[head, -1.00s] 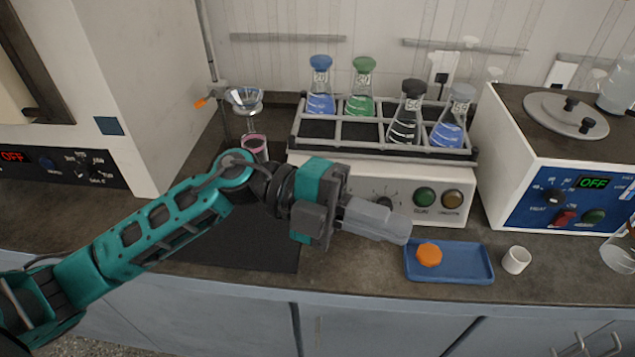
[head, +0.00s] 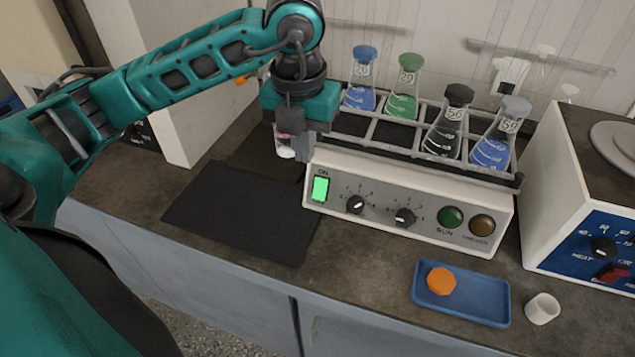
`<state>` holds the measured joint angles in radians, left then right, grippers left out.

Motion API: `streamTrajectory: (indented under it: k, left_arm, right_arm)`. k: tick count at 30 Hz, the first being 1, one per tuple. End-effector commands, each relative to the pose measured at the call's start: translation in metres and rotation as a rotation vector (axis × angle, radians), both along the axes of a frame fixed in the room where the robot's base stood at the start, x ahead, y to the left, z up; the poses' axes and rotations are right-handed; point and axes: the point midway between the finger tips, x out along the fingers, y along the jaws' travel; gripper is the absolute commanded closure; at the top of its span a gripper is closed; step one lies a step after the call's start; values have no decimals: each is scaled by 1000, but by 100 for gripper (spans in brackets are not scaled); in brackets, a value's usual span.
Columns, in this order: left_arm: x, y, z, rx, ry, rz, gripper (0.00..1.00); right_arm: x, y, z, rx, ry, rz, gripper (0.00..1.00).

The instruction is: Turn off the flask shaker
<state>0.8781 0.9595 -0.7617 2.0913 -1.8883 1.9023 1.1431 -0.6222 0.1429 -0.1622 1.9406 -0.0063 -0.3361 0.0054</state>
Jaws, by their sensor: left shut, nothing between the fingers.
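The flask shaker (head: 335,214) is a white box with a rack on top holding several stoppered flasks. Its front panel has a green-lit rocker switch (head: 320,188) under the label ON. Two black knobs (head: 355,204), a green button (head: 450,217) and an amber button (head: 481,225) are to the right of the switch. My left gripper (head: 297,152) points down beside the shaker's left front corner, above and to the left of the switch. It is shut and empty, and does not appear to touch the switch. My right gripper is out of view.
A black mat (head: 243,212) lies left of the shaker. A blue tray (head: 480,303) with an orange cap (head: 441,281) and a white cup (head: 542,309) are in front on the right. A blue-panelled device (head: 560,238) stands at the right.

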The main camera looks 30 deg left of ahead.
Motion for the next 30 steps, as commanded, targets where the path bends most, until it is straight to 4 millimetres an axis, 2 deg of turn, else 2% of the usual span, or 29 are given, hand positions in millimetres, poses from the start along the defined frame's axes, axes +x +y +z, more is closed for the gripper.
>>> streamTrajectory:
  k: [5, 8, 11, 22, 24, 30]
  left_arm:
    - [0, -1, -2, -3, 2, -1, 100]
    - [0, -1, -10, -4, 4, -2, 100]
    - [1, 0, -26, -3, 6, -2, 100]
    - [6, 1, -104, -3, 6, -2, 100]
    - [17, 3, -109, -5, 2, 1, 100]
    - [32, 7, -122, -4, 2, -2, 100]
  right_arm:
    - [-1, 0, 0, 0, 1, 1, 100]
    - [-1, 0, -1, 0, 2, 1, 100]
    - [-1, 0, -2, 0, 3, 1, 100]
    - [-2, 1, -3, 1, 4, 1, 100]
    - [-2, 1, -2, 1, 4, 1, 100]
    - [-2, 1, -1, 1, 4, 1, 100]
